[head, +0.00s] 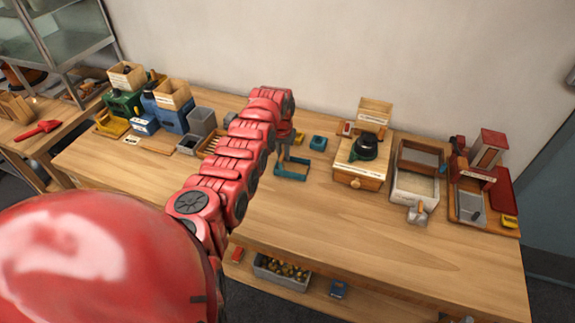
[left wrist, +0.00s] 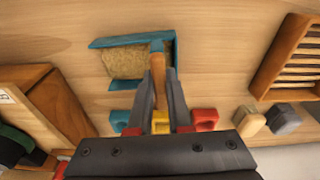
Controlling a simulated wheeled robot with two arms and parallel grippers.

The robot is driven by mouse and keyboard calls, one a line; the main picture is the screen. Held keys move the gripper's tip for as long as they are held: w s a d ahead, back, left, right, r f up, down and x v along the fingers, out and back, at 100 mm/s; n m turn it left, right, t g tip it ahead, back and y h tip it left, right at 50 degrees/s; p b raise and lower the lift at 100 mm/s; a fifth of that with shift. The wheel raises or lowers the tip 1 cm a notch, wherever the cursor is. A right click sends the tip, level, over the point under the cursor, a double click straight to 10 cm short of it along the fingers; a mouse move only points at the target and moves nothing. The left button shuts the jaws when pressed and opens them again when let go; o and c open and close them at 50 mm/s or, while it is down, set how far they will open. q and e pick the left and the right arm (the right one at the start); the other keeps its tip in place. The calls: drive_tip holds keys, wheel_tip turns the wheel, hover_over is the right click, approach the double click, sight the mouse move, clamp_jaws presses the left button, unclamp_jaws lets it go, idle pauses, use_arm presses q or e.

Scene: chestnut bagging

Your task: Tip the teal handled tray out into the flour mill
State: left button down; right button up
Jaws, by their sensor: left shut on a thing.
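The teal handled tray (head: 291,179) is in mid-table in the head view. In the left wrist view the tray (left wrist: 120,42) has a teal rim, tan grainy contents and a brown handle (left wrist: 158,72). My left gripper (head: 281,154) is shut on that handle, with its fingers (left wrist: 159,88) on both sides of it. The tray looks level; I cannot tell whether it touches the table. A wooden box with a drawer and a dark green-black bowl on top, apparently the flour mill (head: 358,178), stands right of the tray. My right gripper is out of view.
Small teal (head: 318,142) and red blocks lie behind the tray. Right of the mill stand a pale bin (head: 414,186) and a red machine (head: 488,150). Green and blue machines (head: 172,115) stand at the left. The table front is clear.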

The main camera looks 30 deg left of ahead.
use_arm(q)
drive_tip(key=shift+r, duration=0.15)
drive_tip(key=shift+w+r+p, duration=0.1)
drive_tip(key=shift+r+p, duration=0.9)
drive_tip(key=shift+r, duration=0.45)
drive_tip(key=shift+r+p, duration=0.35)
drive_tip(key=shift+r, duration=0.6)
drive_tip(key=shift+f, duration=0.1)
